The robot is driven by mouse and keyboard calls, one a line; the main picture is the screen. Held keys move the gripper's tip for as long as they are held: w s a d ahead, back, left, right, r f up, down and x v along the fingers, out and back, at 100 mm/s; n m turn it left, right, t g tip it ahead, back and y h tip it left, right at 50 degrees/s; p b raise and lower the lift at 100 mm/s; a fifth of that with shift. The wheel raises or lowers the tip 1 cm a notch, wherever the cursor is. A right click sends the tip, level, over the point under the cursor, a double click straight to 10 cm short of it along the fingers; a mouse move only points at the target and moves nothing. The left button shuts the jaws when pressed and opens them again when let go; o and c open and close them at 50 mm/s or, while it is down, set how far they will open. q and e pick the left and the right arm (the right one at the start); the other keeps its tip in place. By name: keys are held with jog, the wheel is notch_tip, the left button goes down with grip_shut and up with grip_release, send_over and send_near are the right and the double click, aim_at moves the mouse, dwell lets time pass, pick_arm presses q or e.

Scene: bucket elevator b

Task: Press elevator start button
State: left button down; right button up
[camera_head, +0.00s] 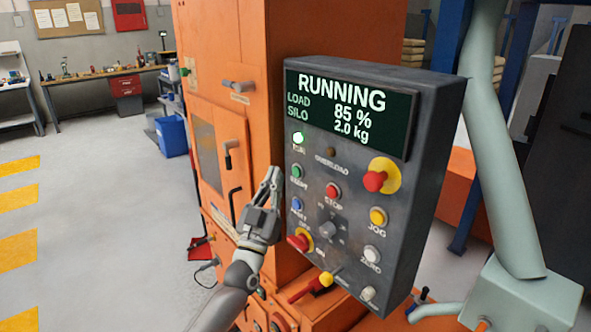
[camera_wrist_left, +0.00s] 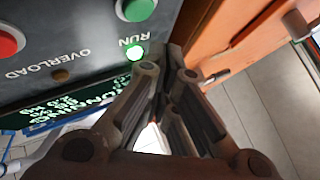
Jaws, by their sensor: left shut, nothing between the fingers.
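The grey control panel (camera_head: 345,190) has a screen (camera_head: 348,108) reading RUNNING, load 85 %, silo 2.0 kg. The green start button (camera_head: 297,171) is on its left side, under the lit green run lamp (camera_head: 298,138). My left gripper (camera_head: 273,171) is shut and empty, with its fingertips just left of the start button at the panel's left edge. In the left wrist view, the closed fingertips (camera_wrist_left: 175,52) are beside the lit run lamp (camera_wrist_left: 134,52). The green button (camera_wrist_left: 138,9) is at the top edge, apart from the fingers. My right gripper is not in view.
A red stop button (camera_head: 333,191), a red emergency knob (camera_head: 376,180) on yellow and a yellow jog button (camera_head: 378,216) are nearby. The orange elevator housing (camera_head: 225,60) stands behind the panel. A pale green pipe (camera_head: 500,170) is at right. Open floor lies at left.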

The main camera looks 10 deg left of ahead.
pick_arm(q)
jog(key=shift+s+a+p, duration=0.4)
jog(key=shift+s+a, duration=0.45)
jog(key=shift+s, duration=0.3)
jog(key=s+f+g+b, duration=0.1)
jog(key=s+f+g, duration=0.15)
jog(key=f, duration=1.05)
jog(key=s+f+g, duration=0.1)
jog(key=f+g, duration=0.3)
jog(key=f, duration=0.9)
jog(key=s+f+g+b, duration=0.1)
jog(key=f+g, duration=0.2)
jog(key=f, duration=1)
jog(key=s+a+f+m+g+y+b, duration=0.1)
jog(key=s+f+g, duration=0.2)
jog(key=s+f, duration=0.55)
jog(key=s+f+g+y, duration=0.15)
jog(key=s+f, duration=0.45)
jog(key=f, duration=0.6)
jog(key=s+f+g, duration=0.3)
jog(key=s+f, duration=0.3)
jog(key=s, duration=0.7)
jog(key=s+a+f+g+b, duration=0.1)
jog(key=s+f+g, duration=0.2)
jog(key=s, duration=1)
jog(key=s+a+f+g+b, duration=0.1)
jog(key=s+f+g, duration=0.3)
jog(key=s+f, duration=0.6)
jog(key=s, duration=0.3)
jog(key=shift+s, duration=0.15)
